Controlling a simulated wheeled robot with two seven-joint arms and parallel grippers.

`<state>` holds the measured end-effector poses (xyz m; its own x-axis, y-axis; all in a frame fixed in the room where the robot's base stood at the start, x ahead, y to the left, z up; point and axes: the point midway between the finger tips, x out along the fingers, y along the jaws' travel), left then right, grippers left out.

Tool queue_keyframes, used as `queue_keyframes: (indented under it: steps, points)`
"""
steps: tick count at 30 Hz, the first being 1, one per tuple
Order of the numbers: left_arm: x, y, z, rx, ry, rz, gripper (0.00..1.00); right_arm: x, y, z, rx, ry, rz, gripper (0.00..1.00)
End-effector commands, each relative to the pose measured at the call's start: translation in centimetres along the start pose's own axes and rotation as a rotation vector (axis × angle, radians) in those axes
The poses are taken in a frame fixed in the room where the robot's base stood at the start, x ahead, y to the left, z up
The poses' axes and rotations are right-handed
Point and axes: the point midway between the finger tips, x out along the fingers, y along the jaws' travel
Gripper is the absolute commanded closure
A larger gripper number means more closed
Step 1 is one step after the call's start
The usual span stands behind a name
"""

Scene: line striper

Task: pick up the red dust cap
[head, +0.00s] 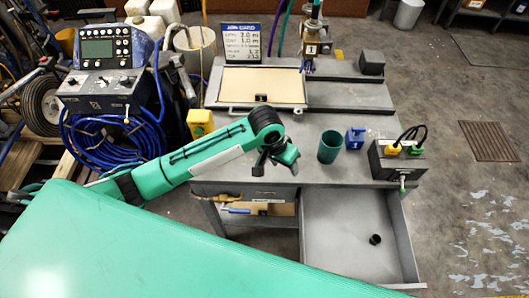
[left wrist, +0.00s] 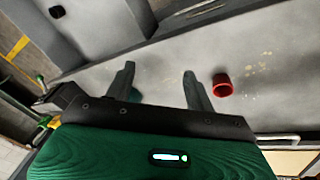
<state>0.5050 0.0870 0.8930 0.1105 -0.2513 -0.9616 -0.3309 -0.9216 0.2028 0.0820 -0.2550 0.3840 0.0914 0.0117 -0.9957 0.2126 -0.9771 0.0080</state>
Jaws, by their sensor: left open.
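The red dust cap (left wrist: 222,85) sits on the grey bench top in the left wrist view, just to the right of my right-hand finger and outside the jaws. In the head view I cannot see the cap; my left arm and gripper cover that part of the bench. My left gripper (head: 275,167) hangs over the front edge of the bench. Its two fingers (left wrist: 159,70) are spread, with bare grey surface between their tips. My right gripper does not show.
A green cup (head: 330,146), a blue block (head: 355,137) and a dark box with cables (head: 397,160) stand on the bench to the right. A yellow block (head: 200,122) is at the left. An open drawer (head: 335,225) below holds a small black ring (head: 375,239).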

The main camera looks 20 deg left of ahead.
Motion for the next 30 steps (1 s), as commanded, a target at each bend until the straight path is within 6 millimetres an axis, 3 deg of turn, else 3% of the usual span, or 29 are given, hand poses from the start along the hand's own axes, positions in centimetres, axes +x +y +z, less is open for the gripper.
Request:
queue_keyframes:
  steps: [1,9,18,23,30]
  points:
    - [-1.0,-0.8,-1.1,-0.006,-0.013,-0.026,0.45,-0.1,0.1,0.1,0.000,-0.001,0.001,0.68]
    - [-5.7,-5.2,-4.1,-0.114,-0.115,-0.148,0.45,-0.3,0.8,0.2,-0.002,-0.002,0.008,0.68]
    - [-8.7,-8.1,-5.3,-0.207,-0.164,-0.222,0.45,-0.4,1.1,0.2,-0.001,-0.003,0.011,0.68]
    - [-7.1,-8.6,-5.0,-0.215,-0.170,-0.226,0.45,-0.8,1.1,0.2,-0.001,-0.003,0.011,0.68]
    - [-2.6,-9.5,-4.1,-0.213,-0.168,-0.226,0.45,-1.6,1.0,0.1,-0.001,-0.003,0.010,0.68]
